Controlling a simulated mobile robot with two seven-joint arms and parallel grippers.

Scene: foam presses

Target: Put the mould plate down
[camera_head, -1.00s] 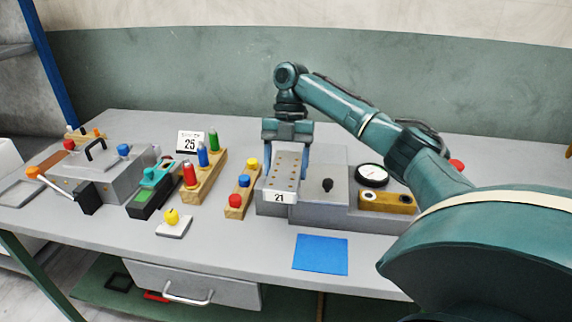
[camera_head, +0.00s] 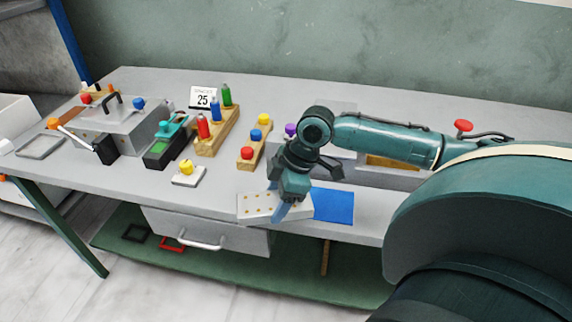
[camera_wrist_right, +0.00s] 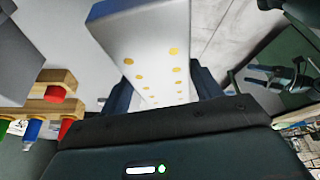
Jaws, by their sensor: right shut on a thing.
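The mould plate (camera_head: 257,207) is a pale flat plate with rows of yellow dots. In the head view it is at the front edge of the bench, left of the blue mat (camera_head: 334,206). My right gripper (camera_head: 280,208) is shut on the plate, its blue fingers on either side. The right wrist view shows the plate (camera_wrist_right: 150,45) between the fingers, reaching away from the palm. I cannot tell whether the plate touches the bench. The left gripper is not in view.
A small block with a yellow knob (camera_head: 187,174) sits left of the plate. Wooden racks with coloured knobs (camera_head: 254,145) and coloured pegs (camera_head: 215,132) stand behind. A grey press (camera_head: 120,125) is at the left. A drawer (camera_head: 205,232) hangs below the bench's front edge.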

